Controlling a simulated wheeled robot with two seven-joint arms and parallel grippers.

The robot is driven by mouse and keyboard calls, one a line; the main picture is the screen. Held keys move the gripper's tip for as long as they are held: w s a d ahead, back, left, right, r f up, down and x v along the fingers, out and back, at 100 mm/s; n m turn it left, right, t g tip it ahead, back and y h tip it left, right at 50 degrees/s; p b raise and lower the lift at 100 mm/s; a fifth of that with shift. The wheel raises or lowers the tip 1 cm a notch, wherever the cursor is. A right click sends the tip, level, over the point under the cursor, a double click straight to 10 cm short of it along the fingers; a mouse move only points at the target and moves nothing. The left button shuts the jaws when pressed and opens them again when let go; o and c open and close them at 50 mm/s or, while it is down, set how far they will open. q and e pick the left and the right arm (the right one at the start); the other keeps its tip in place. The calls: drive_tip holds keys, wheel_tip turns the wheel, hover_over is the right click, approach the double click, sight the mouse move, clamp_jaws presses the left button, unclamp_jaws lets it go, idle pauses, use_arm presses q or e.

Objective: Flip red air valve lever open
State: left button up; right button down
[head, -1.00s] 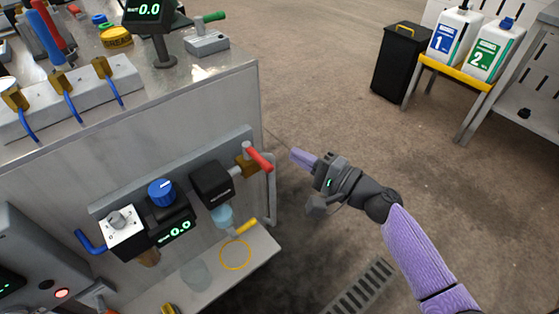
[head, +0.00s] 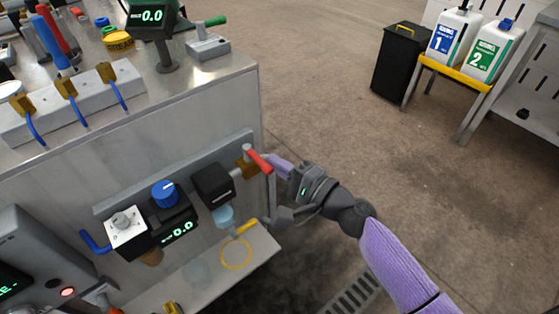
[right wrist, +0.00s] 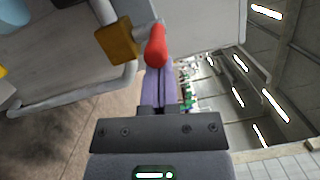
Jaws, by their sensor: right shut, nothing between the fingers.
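The red air valve lever (head: 259,161) sits on a brass valve body (head: 246,168) at the right end of the panel on the bench's side. In the head view the lever slants down to the right. In the right wrist view the red lever (right wrist: 156,46) lies right at the tips of my fingers, and the brass body (right wrist: 117,40) is to its left. My right gripper (head: 273,163) is shut and empty, its purple fingers beside the lever's free end. The wrist view shows the fingers (right wrist: 159,72) together; whether they touch the lever I cannot tell. My left gripper is not in view.
A grey pipe or rail (head: 271,195) runs down at the bench's corner, close to my right gripper. A black regulator (head: 213,185) and a blue knob (head: 165,194) are left of the valve. A lower shelf (head: 205,270) juts out below. Open floor lies to the right.

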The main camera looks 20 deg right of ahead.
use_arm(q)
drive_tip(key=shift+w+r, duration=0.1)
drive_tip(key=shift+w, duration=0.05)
use_arm(e)
drive_tip(key=shift+s+a, duration=0.1)
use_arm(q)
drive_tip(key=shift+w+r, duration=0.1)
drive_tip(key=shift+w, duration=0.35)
use_arm(e)
drive_tip(key=shift+s+a+m+t+h, duration=0.1)
drive_tip(key=shift+a+m+t+h, duration=0.1)
drive_tip(key=shift+m+t+h, duration=0.4)
